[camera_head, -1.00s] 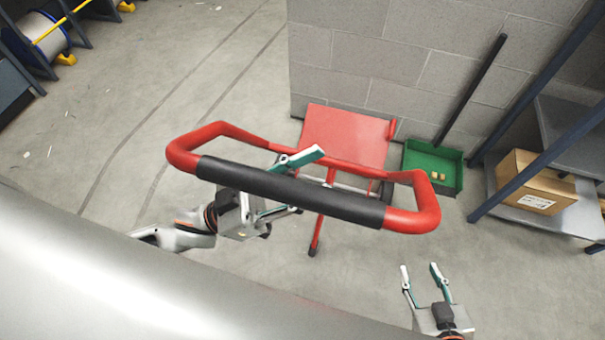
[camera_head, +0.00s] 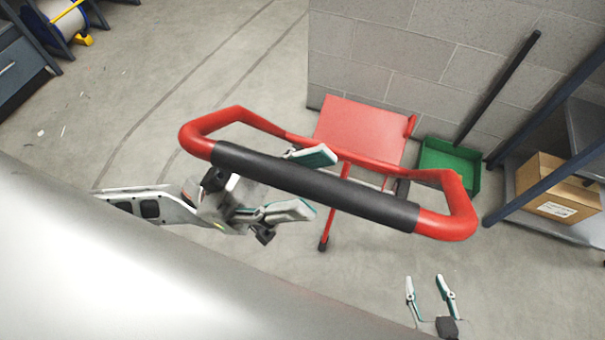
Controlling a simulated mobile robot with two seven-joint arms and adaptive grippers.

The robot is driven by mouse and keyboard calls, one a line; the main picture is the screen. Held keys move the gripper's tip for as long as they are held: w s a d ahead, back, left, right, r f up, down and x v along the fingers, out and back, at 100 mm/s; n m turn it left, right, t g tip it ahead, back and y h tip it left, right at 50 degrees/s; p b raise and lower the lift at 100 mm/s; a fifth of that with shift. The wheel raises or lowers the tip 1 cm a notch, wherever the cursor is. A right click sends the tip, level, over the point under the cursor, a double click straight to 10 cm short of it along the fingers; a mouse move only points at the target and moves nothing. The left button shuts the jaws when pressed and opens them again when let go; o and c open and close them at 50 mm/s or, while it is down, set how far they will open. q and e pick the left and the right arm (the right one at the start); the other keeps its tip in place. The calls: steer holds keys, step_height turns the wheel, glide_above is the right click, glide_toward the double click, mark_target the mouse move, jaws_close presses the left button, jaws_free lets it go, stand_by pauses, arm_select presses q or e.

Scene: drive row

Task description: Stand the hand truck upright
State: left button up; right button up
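The red hand truck is in the head view, its looped handle close to me. A black grip (camera_head: 325,190) covers the handle's cross bar. The red plate (camera_head: 362,132) is beyond it, by the wall. The frame's exact tilt is hard to judge from above. My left gripper (camera_head: 297,183) is at the grip's left half, with one finger showing past its far edge and the other on the near side. Its fingers are spread, with a gap between the near finger and the grip. My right gripper (camera_head: 428,297) is open and empty at the lower right, apart from the truck.
A grey block wall (camera_head: 440,60) stands behind the truck. A green bin (camera_head: 448,166), a dark leaning post (camera_head: 500,88) and a shelf rack with a cardboard box (camera_head: 556,188) are at the right. A cable reel (camera_head: 62,18) is at the upper left. Floor at the left is clear.

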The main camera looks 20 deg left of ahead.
arm_select(q)
steer(key=shift+d+r, duration=0.25)
